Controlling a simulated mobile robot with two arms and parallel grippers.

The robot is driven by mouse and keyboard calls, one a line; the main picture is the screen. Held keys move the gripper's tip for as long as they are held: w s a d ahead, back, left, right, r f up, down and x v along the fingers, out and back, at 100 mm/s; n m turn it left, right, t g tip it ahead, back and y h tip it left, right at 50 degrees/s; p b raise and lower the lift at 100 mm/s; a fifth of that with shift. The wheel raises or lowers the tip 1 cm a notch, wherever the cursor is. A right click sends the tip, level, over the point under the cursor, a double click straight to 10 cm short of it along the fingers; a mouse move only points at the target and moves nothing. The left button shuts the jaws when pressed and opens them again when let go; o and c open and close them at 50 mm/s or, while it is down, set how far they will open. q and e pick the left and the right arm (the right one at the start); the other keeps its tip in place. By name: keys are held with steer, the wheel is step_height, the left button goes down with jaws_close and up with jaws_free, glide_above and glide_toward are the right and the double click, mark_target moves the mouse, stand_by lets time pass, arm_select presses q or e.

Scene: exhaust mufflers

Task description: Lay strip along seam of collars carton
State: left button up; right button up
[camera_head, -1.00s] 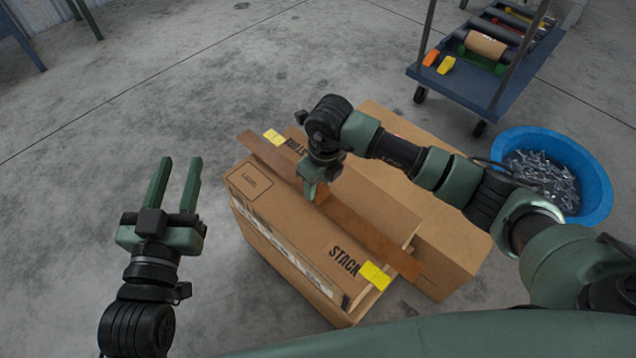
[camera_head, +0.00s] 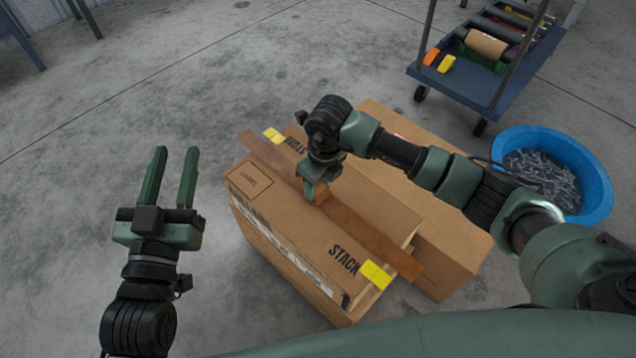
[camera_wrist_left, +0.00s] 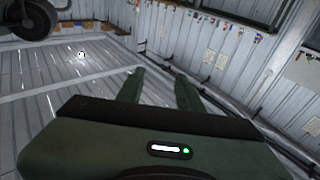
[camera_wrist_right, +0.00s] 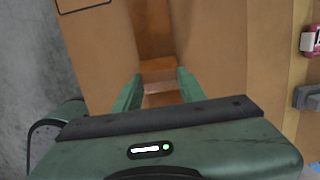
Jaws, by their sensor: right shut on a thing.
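The collars carton (camera_head: 275,240) stands on the floor in the middle of the head view, with "STACK" printed on its top. A long brown strip (camera_head: 372,236) lies lengthwise over the carton's top, its ends reaching past both edges. Yellow pieces (camera_head: 376,275) sit beside it near each end of the carton. Whether the strip touches the top all along is unclear. My left gripper (camera_head: 172,152) is open and empty, left of the carton.
Another carton (camera_head: 450,245) stands close against the right side. A blue tub of metal parts (camera_head: 598,190) is at the right. A blue cart (camera_head: 470,88) with a brown roll (camera_head: 487,43) stands at the back right.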

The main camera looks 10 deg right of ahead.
arm_select(q)
steer(key=shift+r, duration=0.4)
arm_select(e)
steer(key=shift+f, duration=0.15)
arm_select(q)
steer(key=shift+s+d+r+t, duration=0.1)
steer(key=shift+r+t, duration=0.2)
steer(key=shift+t, duration=0.1)
arm_select(e)
steer(key=o, duration=1.4)
arm_select(q)
steer(key=shift+r, duration=0.15)
